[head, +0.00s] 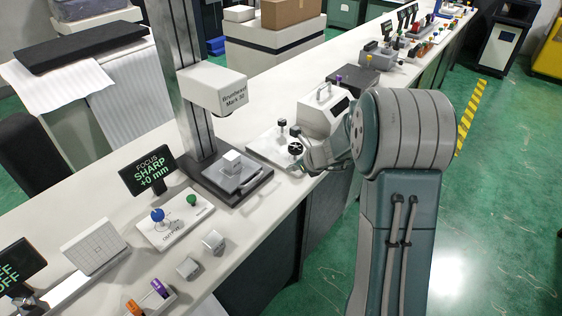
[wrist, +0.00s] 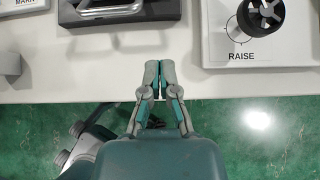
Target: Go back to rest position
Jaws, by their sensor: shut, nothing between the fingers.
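My gripper (wrist: 159,72) is shut and empty in the wrist view, with its two fingers together over the front edge of the white bench. In the head view my gripper (head: 310,162) is partly hidden behind my own arm and is close to the black star-shaped knob (head: 295,149). In the wrist view this knob (wrist: 262,16) sits on a plate marked RAISE, to the right of the fingers and apart from them.
A microscope-like stand (head: 211,88) with a dark base (head: 228,190) stands on the white bench (head: 262,215). A control panel (head: 174,225) and a screen reading SHARP (head: 152,170) are to its left. Green floor (head: 500,200) is open at the right.

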